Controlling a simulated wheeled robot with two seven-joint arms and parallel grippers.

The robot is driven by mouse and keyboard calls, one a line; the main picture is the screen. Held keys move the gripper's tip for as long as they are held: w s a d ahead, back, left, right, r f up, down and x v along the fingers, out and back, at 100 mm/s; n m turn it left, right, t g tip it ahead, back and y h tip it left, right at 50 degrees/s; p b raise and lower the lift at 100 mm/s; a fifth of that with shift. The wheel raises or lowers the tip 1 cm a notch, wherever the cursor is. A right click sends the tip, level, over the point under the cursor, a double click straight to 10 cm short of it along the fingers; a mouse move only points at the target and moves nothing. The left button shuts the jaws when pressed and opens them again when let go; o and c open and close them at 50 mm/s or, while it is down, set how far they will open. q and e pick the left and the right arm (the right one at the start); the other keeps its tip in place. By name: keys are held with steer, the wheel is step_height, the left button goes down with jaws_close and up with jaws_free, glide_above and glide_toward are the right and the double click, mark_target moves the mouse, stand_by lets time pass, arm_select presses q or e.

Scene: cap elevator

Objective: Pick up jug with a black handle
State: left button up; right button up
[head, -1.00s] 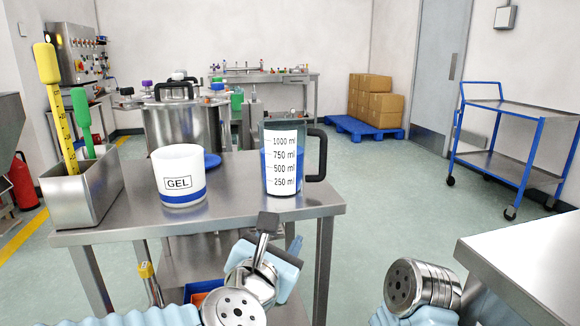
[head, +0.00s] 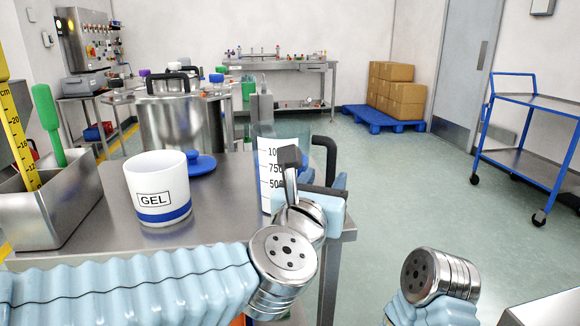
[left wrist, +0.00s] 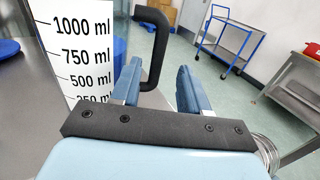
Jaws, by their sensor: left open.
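The jug (head: 266,160) is clear with a white scale label and a black handle (head: 331,158) on its right side. It stands upright at the right end of the steel table, partly hidden by my left wrist. My left gripper (head: 315,185) is at the handle's side of the jug, its fingers mostly hidden in the head view. In the left wrist view, the open fingers (left wrist: 158,85) point toward the black handle (left wrist: 157,45); its lower end shows between them, nearer the left finger. The jug's label (left wrist: 85,50) is at the left. My right gripper is not in view.
A white GEL tub (head: 160,185) and a blue lid (head: 201,163) are left of the jug on the steel table (head: 120,215). A metal bin (head: 50,215) with yellow and green tools stands at the left. A blue trolley (head: 530,140) stands far right, with clear floor between.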

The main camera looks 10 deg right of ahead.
mark_target(330, 167)
arm_select(q)
steer(key=shift+x, duration=0.85)
steer(key=p+x, duration=0.1)
steer(key=x, duration=0.3)
steer(key=shift+w+r+p, duration=0.15)
steer(key=shift+w+p, duration=0.2)
steer(key=shift+p, duration=0.05)
steer(key=shift+w+d, duration=0.15)
steer(key=shift+w, duration=0.05)
jaws_close()
steer(key=shift+r, duration=0.1)
